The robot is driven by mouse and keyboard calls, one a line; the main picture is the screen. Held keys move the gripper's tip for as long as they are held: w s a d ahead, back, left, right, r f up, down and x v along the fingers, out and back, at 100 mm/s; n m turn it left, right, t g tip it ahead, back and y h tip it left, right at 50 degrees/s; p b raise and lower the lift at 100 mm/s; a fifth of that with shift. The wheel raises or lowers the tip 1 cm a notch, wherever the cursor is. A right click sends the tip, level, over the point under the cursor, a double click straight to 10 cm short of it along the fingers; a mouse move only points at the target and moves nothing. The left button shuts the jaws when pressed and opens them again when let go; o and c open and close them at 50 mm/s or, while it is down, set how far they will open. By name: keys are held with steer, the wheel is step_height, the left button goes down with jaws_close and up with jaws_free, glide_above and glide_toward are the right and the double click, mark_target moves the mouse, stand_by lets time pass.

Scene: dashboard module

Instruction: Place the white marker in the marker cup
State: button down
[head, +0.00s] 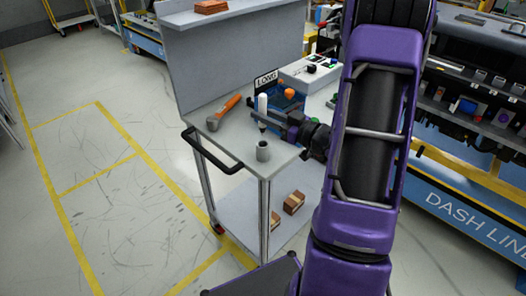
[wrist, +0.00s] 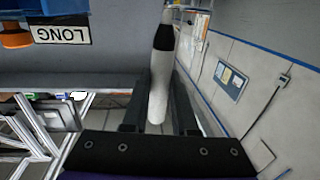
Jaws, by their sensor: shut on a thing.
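The white marker (head: 262,104) stands upright in the head view, its dark end pointing down. My gripper (head: 265,121) is shut on it and holds it above the grey cart top. In the wrist view the marker (wrist: 157,92) lies between the two dark fingers of my gripper (wrist: 158,108), with a black band on it. I do not make out the cup in the wrist view.
An orange-handled tool (head: 223,112) lies on the cart top to the left. A blue bin (head: 287,103) with a LONG label (head: 265,79) and a white box with buttons (head: 310,71) stand behind the marker. A black handle (head: 212,155) juts from the cart's left end.

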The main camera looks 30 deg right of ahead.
mark_target(263, 140)
step_height(263, 140, down, 9)
steer(key=shift+b, duration=0.4)
steer(key=shift+f, duration=0.2)
steer(key=c, duration=0.7)
jaws_free()
steer(key=shift+r, duration=0.1)
steer(key=shift+r, duration=0.2)
steer(key=v, duration=1.2)
steer(key=shift+w+f, duration=0.1)
